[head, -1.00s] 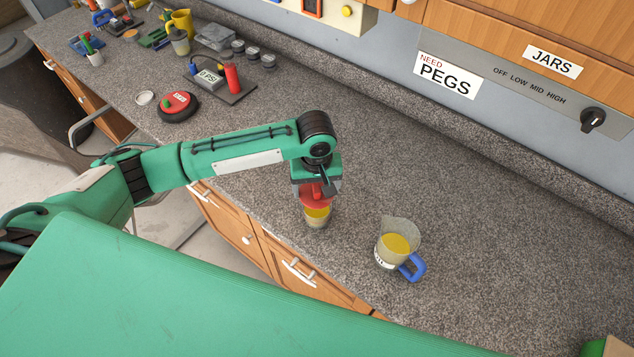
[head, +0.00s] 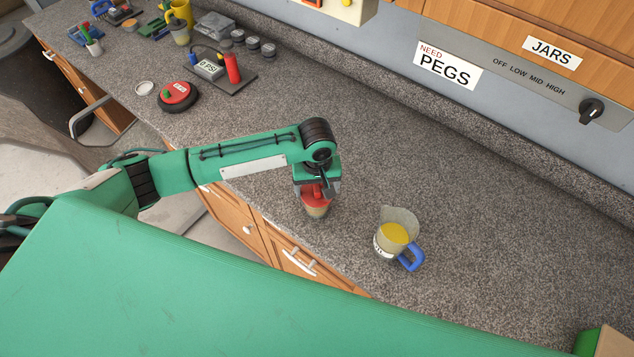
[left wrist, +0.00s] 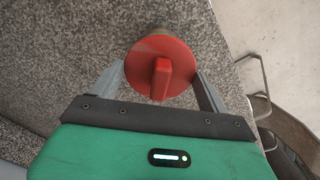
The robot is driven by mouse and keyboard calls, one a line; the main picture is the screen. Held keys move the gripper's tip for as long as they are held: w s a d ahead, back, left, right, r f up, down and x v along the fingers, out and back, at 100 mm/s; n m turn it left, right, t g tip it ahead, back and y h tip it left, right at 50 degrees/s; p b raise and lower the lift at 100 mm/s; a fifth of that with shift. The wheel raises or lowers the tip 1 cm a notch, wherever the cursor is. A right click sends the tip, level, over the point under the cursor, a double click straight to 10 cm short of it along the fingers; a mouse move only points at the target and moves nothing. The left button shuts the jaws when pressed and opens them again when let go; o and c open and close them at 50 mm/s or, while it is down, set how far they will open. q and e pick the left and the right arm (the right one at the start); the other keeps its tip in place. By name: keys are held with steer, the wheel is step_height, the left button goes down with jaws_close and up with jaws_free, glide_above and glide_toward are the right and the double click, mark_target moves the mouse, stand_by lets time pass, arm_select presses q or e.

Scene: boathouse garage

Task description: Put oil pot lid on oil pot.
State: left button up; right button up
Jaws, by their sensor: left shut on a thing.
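The oil pot lid (head: 317,200) is a red disc with a raised bar handle. My left gripper (head: 317,187) is shut on it from above. The lid also shows from above in the left wrist view (left wrist: 145,52), with one finger at each side of it.
A red and black round device (head: 178,97) and a gauge board with a red cylinder (head: 233,68) stand farther left. The counter (head: 480,200) is clear on the right.

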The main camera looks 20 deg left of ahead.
arm_select(q)
steer(key=shift+f, duration=0.35)
stand_by(0.5)
steer(key=shift+f, duration=0.35)
steer(key=o, duration=1)
steer(key=shift+o, duration=0.2)
steer(key=shift+r, duration=0.45)
step_height(320, 180, up, 13)
steer(key=b, duration=0.4)
steer(key=shift+f, duration=0.1)
